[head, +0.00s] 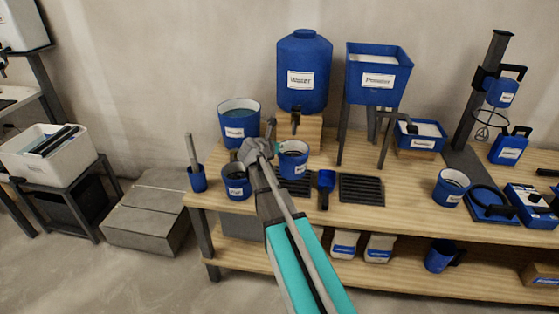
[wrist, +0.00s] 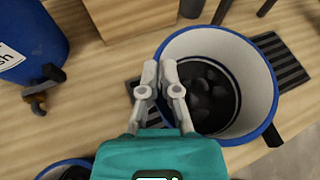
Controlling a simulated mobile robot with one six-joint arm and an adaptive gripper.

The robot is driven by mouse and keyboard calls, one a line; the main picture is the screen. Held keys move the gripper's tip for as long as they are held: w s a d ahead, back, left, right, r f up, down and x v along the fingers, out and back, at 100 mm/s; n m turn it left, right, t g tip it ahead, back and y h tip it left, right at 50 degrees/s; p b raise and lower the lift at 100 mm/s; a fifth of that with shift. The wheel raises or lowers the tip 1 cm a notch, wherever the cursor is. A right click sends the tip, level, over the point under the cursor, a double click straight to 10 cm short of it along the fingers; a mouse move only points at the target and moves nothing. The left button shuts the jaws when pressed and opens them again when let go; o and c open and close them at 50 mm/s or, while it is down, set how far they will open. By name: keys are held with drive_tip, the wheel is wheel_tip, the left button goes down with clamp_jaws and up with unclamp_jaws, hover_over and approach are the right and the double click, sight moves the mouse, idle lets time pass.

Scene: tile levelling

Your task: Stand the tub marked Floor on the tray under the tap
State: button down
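A blue tub (head: 293,169) with a white label stands out in the head view just in front of the tap (head: 295,121) of the blue tank (head: 304,72); the label is too small to read surely. In the wrist view the tub (wrist: 255,90) has a white inside and dark lumpy contents. My gripper (wrist: 159,66) has one finger on each side of its left wall, close together, and appears shut on it. A black slatted tray (head: 297,188) lies below the tub. I cannot tell whether the tub touches it.
Other blue tubs stand left on the bench, one at the back (head: 238,131) and one in front (head: 236,191). A blue scoop (head: 325,184) and a second slatted tray (head: 362,190) lie right. A blue hopper (head: 377,78) stands on legs behind them.

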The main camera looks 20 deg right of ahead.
drive_tip(key=shift+w+d+f+b, duration=0.2)
drive_tip(key=shift+w+f+b, duration=0.3)
drive_tip(key=shift+f, duration=0.1)
drive_tip(key=shift+w+d+f+b, duration=0.15)
drive_tip(key=shift+w+f+b, duration=0.2)
drive_tip(key=shift+w+f, duration=0.15)
drive_tip(key=shift+f, duration=0.1)
drive_tip(key=shift+w+d+f+b, duration=0.1)
drive_tip(key=shift+w+f+b, duration=0.1)
drive_tip(key=shift+f+b, duration=0.8)
drive_tip(key=shift+w+f+b, duration=0.15)
drive_tip(key=shift+f+b, duration=0.8)
drive_tip(key=shift+b, duration=0.05)
drive_tip(key=c, duration=0.8)
unclamp_jaws()
